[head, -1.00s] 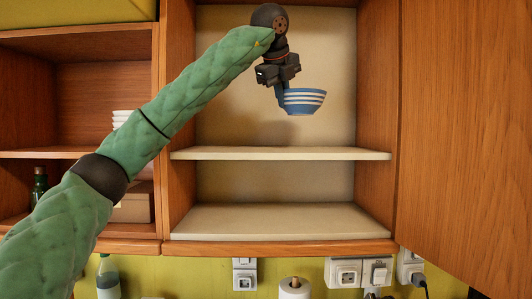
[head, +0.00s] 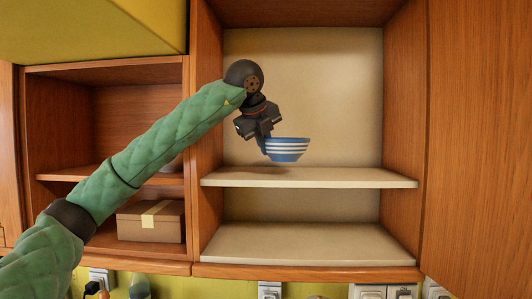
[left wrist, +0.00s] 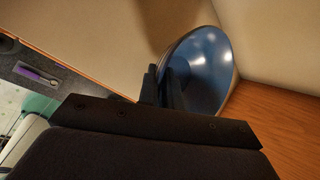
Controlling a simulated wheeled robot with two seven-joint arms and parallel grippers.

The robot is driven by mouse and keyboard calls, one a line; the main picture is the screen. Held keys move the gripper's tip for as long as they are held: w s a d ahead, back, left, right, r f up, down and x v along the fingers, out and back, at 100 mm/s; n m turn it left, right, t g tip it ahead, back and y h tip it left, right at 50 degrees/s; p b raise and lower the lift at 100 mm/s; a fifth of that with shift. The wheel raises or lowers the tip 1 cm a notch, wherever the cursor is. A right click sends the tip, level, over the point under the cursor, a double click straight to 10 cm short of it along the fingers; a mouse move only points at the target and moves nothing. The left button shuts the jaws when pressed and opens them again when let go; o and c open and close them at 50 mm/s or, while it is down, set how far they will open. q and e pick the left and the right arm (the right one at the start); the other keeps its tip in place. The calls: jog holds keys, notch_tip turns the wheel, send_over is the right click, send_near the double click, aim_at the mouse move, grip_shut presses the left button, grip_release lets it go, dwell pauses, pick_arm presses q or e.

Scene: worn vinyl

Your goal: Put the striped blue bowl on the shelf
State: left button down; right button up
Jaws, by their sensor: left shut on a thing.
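The striped blue bowl (head: 288,149), blue with white bands, is upright just above the cream middle shelf (head: 310,177) of the open cupboard. A narrow gap seems to show between its base and the shelf. My left gripper (head: 265,146) is shut on the bowl's left rim. In the left wrist view the bowl (left wrist: 200,70) shows its shiny blue inside, and the gripper fingers (left wrist: 165,88) grip its edge. The bowl looks empty. My right gripper is not in view.
The middle shelf is bare, with free room right of the bowl. A lower cream shelf (head: 310,243) is also empty. Wooden side walls (head: 404,130) bound the cupboard. A cardboard box (head: 150,222) stands in the left compartment. Sockets (head: 385,292) line the wall below.

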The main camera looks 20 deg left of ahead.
pick_arm(q)
jog(key=shift+w+d+f, duration=0.15)
jog(key=shift+w+f, duration=0.2)
jog(key=shift+f, duration=0.15)
jog(key=shift+s+f+p, duration=0.1)
jog(key=shift+f+p, duration=0.4)
jog(key=shift+p, duration=0.3)
jog(key=shift+s+f+p, duration=0.1)
jog(key=shift+f+p, duration=0.35)
jog(key=shift+p, duration=0.05)
jog(key=shift+f, duration=0.65)
jog(key=c, duration=1.6)
grip_release()
jog(key=shift+o, duration=0.2)
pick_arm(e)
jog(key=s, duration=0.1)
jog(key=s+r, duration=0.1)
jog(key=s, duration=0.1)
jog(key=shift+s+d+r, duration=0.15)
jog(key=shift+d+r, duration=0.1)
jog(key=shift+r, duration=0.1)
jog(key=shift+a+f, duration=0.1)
